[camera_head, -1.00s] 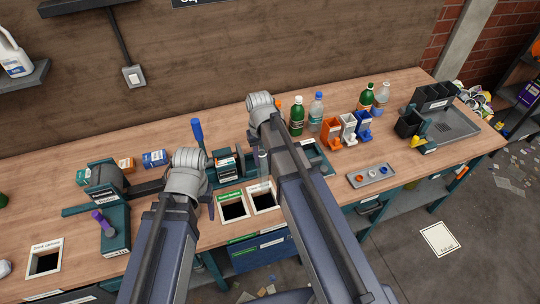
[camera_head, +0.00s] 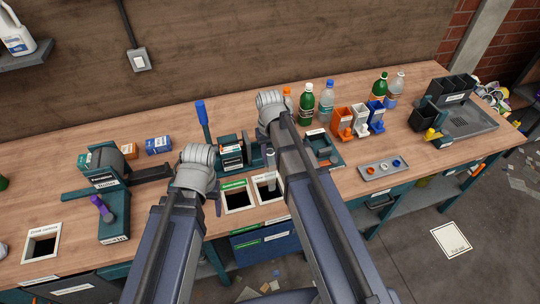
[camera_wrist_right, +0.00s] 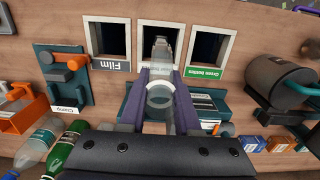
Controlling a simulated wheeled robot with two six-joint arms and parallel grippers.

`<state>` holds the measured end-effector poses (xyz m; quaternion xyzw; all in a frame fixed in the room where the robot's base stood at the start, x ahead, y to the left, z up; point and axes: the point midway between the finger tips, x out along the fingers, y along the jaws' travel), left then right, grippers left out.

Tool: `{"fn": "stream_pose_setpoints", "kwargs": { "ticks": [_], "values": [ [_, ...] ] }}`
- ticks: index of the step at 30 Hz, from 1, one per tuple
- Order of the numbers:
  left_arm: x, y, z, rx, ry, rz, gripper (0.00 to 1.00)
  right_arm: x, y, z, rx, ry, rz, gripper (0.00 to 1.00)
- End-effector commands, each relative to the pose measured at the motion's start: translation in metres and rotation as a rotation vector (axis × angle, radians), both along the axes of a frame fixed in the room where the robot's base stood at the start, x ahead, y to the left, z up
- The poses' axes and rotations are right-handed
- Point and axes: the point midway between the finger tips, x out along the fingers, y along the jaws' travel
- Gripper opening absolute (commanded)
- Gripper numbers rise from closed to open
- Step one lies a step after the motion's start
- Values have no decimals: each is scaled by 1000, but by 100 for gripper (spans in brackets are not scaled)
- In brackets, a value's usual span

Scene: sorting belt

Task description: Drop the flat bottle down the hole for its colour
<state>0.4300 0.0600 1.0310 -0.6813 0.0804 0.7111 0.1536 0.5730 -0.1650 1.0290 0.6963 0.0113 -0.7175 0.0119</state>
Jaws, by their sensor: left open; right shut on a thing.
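The flat bottle (camera_wrist_right: 160,95) is clear grey. My right gripper (camera_wrist_right: 160,82) is shut on it, with a purple finger on each side. In the head view the bottle (camera_head: 271,168) hangs neck-down above the white-rimmed middle hole (camera_head: 259,192). In the wrist view its neck overlaps the opening of the middle hole (camera_wrist_right: 146,40); I cannot tell how far in it reaches.
A Film hole (camera_wrist_right: 106,38) flanks the middle one. A teal press with a blue handle (camera_head: 203,118) stands behind the holes. Several bottles (camera_head: 306,104) stand at the back, with orange, white and blue holders (camera_head: 342,123) to the right. A small tray (camera_head: 381,170) holds caps.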

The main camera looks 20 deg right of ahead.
Motion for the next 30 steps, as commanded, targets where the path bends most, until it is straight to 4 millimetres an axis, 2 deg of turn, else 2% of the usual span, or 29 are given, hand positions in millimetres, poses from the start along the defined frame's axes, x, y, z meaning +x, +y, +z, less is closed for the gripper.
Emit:
{"fn": "stream_pose_setpoints", "kwargs": {
  "ticks": [1,15,28,29,30],
  "values": [
    [0,0,-12,0,0,0,69,0,0,-12,0,0,0,0],
    [0,0,-63,0,0,2,69,0,0,-63,0,0,0,0],
    [0,0,-68,0,0,2,69,0,0,-68,0,0,0,0],
    [0,0,-68,0,0,2,69,0,0,-68,0,0,0,33],
    [0,0,-68,0,0,2,69,0,0,-68,0,0,0,38]
  ]
}}
